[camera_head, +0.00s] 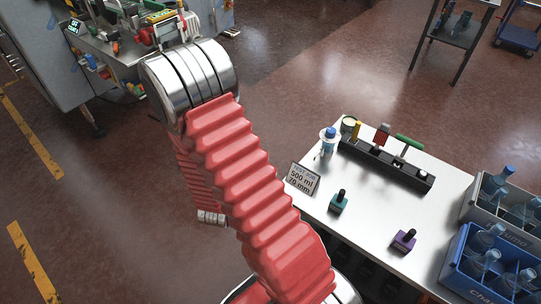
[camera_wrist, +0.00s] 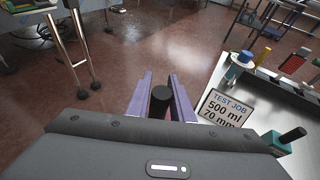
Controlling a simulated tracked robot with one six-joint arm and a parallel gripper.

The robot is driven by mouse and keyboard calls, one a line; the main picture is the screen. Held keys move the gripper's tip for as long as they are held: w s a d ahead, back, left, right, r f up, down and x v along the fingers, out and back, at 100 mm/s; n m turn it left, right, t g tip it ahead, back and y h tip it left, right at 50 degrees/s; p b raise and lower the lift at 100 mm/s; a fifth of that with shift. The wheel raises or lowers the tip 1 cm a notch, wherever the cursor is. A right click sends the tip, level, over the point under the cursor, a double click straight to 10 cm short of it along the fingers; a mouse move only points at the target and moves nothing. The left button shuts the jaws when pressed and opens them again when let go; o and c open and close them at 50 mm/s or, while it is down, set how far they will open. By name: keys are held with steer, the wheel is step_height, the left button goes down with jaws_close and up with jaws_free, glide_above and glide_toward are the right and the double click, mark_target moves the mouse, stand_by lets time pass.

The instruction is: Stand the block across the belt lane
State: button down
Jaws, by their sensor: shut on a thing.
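My gripper (camera_wrist: 161,88) shows in the wrist view. Its two lavender fingers are shut on a black round knob (camera_wrist: 161,98), which looks like the handle of a block. The held block's body is mostly hidden, and its colour is unclear. In the head view my arm hides the gripper and the held block. A teal block with a black knob (camera_head: 338,203) and a purple block with a black knob (camera_head: 404,241) stand on the white table. The teal block also shows in the wrist view (camera_wrist: 279,145). I cannot make out the belt lane clearly.
The white table (camera_head: 370,218) carries a sign reading "500 ml 70 mm" (camera_head: 302,179), a black tool rack (camera_head: 387,166), a white bottle (camera_head: 328,140), and bottle crates (camera_head: 478,274). A grey machine (camera_head: 125,50) stands at upper left. Open brown floor (camera_head: 95,190) lies between.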

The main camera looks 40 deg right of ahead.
steer(key=w+a+f+n+t+y, duration=0.1)
steer(key=a+n+y, duration=0.1)
steer(key=a, duration=0.7)
steer(key=w+a+f+n+t+y, duration=0.1)
steer(key=a+n+t, duration=0.1)
steer(key=a, duration=0.6)
steer(key=shift+w+a+y, duration=0.3)
steer(key=shift+a+y, duration=0.05)
steer(key=shift+y, duration=0.05)
steer(key=shift+f, duration=0.1)
